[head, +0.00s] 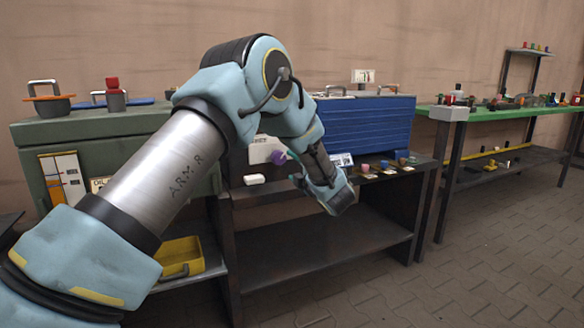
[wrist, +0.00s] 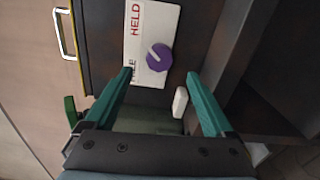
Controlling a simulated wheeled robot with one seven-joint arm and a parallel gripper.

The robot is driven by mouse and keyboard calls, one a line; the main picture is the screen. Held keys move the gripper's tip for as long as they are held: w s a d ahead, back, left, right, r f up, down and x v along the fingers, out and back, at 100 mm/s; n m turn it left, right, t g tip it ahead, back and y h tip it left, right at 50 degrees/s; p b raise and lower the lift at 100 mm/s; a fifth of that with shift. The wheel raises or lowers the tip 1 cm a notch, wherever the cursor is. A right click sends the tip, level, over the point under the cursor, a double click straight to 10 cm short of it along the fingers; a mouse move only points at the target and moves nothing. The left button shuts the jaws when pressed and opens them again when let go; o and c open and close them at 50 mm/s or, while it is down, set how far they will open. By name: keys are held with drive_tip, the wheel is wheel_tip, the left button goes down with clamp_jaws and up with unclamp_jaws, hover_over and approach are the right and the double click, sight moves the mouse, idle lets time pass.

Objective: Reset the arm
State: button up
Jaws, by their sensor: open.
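My gripper (head: 292,168) is in front of the middle bench in the head view, held out from the bent arm. In the wrist view its two teal fingers (wrist: 160,76) stand wide apart with nothing between the tips. A purple knob (wrist: 159,57) with a pale pointer line sits on a white panel (wrist: 140,20) just beyond the fingertips. The panel carries the word HELD and a second, partly hidden word. The knob (head: 278,157) also shows in the head view, close to the fingers; I cannot tell whether they touch it.
A small white block (head: 254,180) lies below the panel. Small coloured items sit on the dark shelf to the right. A blue ribbed box (head: 365,126) stands behind. A green cabinet (head: 95,127) stands left, above a yellow tray (head: 180,257). Paved floor is clear at right.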

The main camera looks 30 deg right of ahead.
drive_tip(key=shift+w, duration=0.1)
drive_tip(key=w+a+r+m+g+h, duration=0.2)
drive_tip(key=w+a+m+g, duration=0.1)
drive_tip(key=w+a+m, duration=0.65)
drive_tip(key=s+a+f+m+g, duration=0.1)
drive_tip(key=s+a+m+g, duration=0.15)
drive_tip(key=a, duration=1.05)
drive_tip(key=s+a+f+m+g+y, duration=0.1)
drive_tip(key=s+a+f+m+g, duration=0.15)
drive_tip(key=s+a, duration=0.65)
drive_tip(key=s+a+f+m+g+y, duration=0.2)
drive_tip(key=s+a+g, duration=0.2)
drive_tip(key=s+a, duration=0.5)
drive_tip(key=s+a+f+m+g+y, duration=0.15)
drive_tip(key=s+a+g, duration=0.25)
drive_tip(key=s+a, duration=0.55)
wheel_tip(320, 180, up, 26)
drive_tip(key=w+a+p, duration=0.2)
drive_tip(key=p, duration=2.5)
drive_tip(key=shift+w+r+m, duration=0.15)
drive_tip(key=shift+w+m, duration=0.1)
drive_tip(key=shift+m, duration=0.05)
